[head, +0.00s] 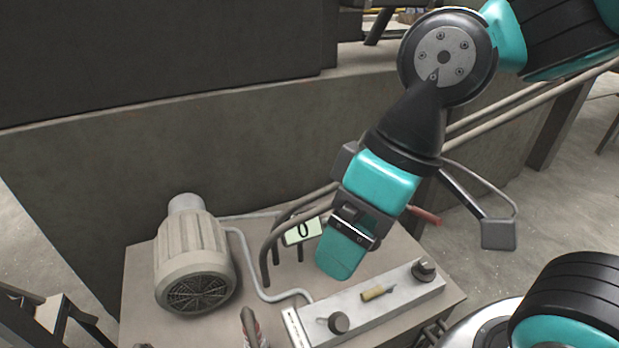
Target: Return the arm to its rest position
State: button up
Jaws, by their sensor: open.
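My gripper (345,250) is a teal and black hand at the end of my arm, right of the middle in the head view. It points down and to the left above a grey bench top (140,285). Its jaws are open, though the fingers are seen mostly from one side. I see nothing held in it. Just below it is a pale metal block (400,308) with two dark knobs and a small tan handle (374,293). A small pale sign marked "0" (303,231) stands close to the left of the fingers.
A beige motor (193,255) stands on the left of the bench. Curved grey pipes (272,250) rise between it and my gripper. A tall dark wall (150,160) stands behind. A red-tipped lever (424,215) is right of the gripper. Open floor (580,200) lies at right.

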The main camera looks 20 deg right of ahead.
notch_tip(320, 180, up, 28)
jog(key=p, duration=2.7)
jog(key=shift+f, duration=0.15)
